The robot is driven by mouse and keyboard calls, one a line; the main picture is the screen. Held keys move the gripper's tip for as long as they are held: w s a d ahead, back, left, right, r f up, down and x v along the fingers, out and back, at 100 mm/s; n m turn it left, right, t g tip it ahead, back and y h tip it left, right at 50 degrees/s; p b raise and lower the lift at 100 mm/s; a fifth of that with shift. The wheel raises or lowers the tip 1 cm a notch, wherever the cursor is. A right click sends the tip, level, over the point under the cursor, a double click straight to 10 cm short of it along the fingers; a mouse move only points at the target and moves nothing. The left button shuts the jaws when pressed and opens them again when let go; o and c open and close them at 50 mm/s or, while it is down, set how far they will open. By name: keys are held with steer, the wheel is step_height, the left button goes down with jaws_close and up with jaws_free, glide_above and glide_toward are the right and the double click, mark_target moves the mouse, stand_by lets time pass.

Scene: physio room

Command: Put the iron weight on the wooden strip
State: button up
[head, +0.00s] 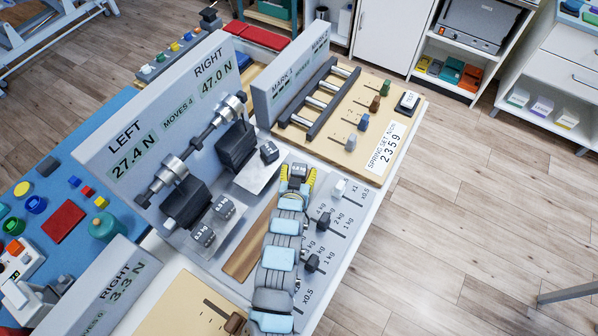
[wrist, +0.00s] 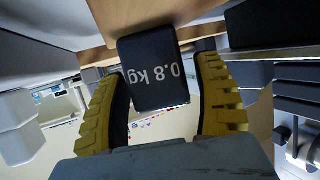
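The iron weight, a dark block marked 0.8 kg (wrist: 155,75), sits between the two yellow fingers of my gripper (wrist: 165,85) in the wrist view. The fingers' dark inner pads lie against its sides, so my gripper looks shut on it. In the head view my gripper (head: 298,176) is at the far end of my light blue and grey arm, with the dark weight (head: 298,171) between its fingers. The wooden strip (head: 248,245) lies on the grey board, left of my arm and partly hidden by it. The weight is apart from the strip, toward the back.
The balance rig with LEFT and RIGHT readouts (head: 150,125) stands to the left. Small dark weights (head: 203,236) sit on its near metal plate, another (head: 268,152) on the far one. Slots with pegs (head: 323,220) lie to the right. A spring rig (head: 320,100) stands behind.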

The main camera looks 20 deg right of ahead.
stand_by(0.3)
steer(key=shift+r, duration=0.25)
steer(key=p+v, duration=0.1)
steer(key=v, duration=1)
steer(key=shift+a+f, duration=0.1)
steer(key=shift+a, duration=0.05)
steer(key=shift+s+a, duration=0.1)
steer(key=shift+s, duration=0.3)
